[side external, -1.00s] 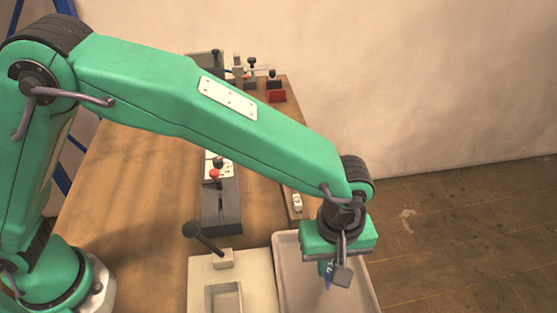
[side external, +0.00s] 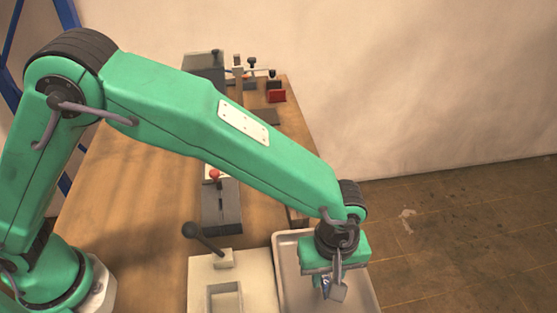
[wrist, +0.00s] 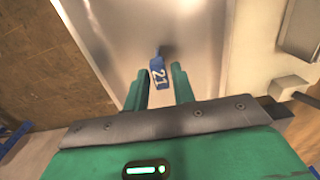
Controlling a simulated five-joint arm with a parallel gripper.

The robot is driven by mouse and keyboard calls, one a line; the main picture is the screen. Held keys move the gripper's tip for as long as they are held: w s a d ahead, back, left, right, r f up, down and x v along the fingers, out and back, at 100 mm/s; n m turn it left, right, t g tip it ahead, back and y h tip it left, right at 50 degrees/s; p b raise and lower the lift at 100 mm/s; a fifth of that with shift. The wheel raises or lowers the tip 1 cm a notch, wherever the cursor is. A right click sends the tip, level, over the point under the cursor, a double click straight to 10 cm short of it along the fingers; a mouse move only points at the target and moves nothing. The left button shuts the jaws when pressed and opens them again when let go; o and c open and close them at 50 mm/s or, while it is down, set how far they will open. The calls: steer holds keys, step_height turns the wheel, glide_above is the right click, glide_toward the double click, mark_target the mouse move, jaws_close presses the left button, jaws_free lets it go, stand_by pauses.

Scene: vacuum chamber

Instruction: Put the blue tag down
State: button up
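The blue tag (wrist: 158,74), marked with a white 21, is between the two fingers of my gripper (wrist: 160,84) in the wrist view. My gripper appears shut on it. In the side view a small blue part of the tag (side external: 325,283) shows beside the fingers of my gripper (side external: 331,290). The gripper points down over the pale metal tray (side external: 287,262), inside its rim. In the wrist view the tray floor (wrist: 205,45) lies behind the tag, with a small dark shadow near it. The gap between tag and tray floor cannot be judged.
A cream block (side external: 203,275) with a recess and a black-knobbed lever (side external: 192,231) stands left of the tray. A grey fixture with a red knob (side external: 215,174) is behind it. A red block (side external: 277,96) sits at the table's far end. The table's left side is clear.

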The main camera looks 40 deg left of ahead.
mark_target(327, 279)
steer(key=shift+o, duration=0.7)
steer(key=shift+r, duration=0.1)
step_height(327, 279, up, 12)
stand_by(0.3)
stand_by(0.5)
